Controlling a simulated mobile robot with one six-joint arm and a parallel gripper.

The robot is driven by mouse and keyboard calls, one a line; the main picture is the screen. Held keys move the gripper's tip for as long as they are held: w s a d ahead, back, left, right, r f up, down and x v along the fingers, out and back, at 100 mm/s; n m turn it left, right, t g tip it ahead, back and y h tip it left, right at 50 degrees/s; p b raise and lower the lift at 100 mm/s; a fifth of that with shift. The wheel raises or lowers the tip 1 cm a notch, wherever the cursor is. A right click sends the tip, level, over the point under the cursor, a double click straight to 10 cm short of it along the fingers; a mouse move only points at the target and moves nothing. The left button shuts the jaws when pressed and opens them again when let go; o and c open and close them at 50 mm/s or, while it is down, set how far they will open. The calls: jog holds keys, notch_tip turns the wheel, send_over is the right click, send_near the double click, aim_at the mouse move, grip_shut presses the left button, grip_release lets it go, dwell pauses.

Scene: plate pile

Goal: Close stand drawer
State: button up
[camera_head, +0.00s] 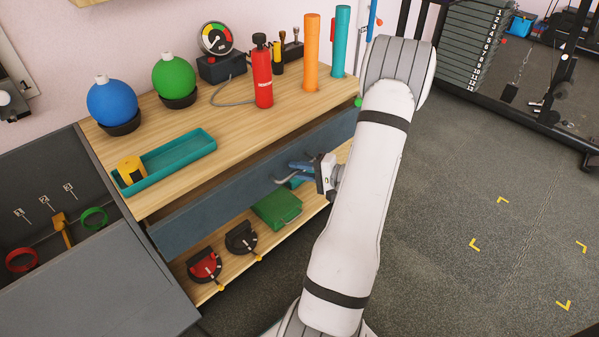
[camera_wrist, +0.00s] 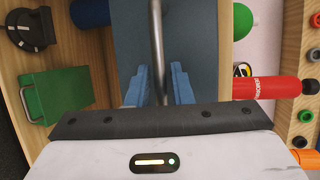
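The wooden stand (camera_head: 205,110) has a drawer with a dark blue front (camera_head: 205,213). The front stands out from the stand, with a dark gap behind its top edge, so the drawer is partly open. A metal bar handle (camera_head: 281,180) is on the front; in the wrist view the handle (camera_wrist: 157,40) runs between my fingers. My gripper (camera_head: 298,170) is at the drawer front by the handle. In the wrist view my gripper's (camera_wrist: 160,85) blue fingers are apart, one on each side of the bar, with visible gaps. The handle's lower end is hidden behind my gripper body.
A green case (camera_head: 276,208) and red and black round items (camera_head: 205,265) lie on the shelf below. On top are a teal tray (camera_head: 170,163), a red bottle (camera_head: 263,75) and orange and teal cylinders (camera_head: 311,55). Floor to the right is clear.

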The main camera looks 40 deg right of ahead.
jog(key=shift+c, duration=0.3)
grip_shut()
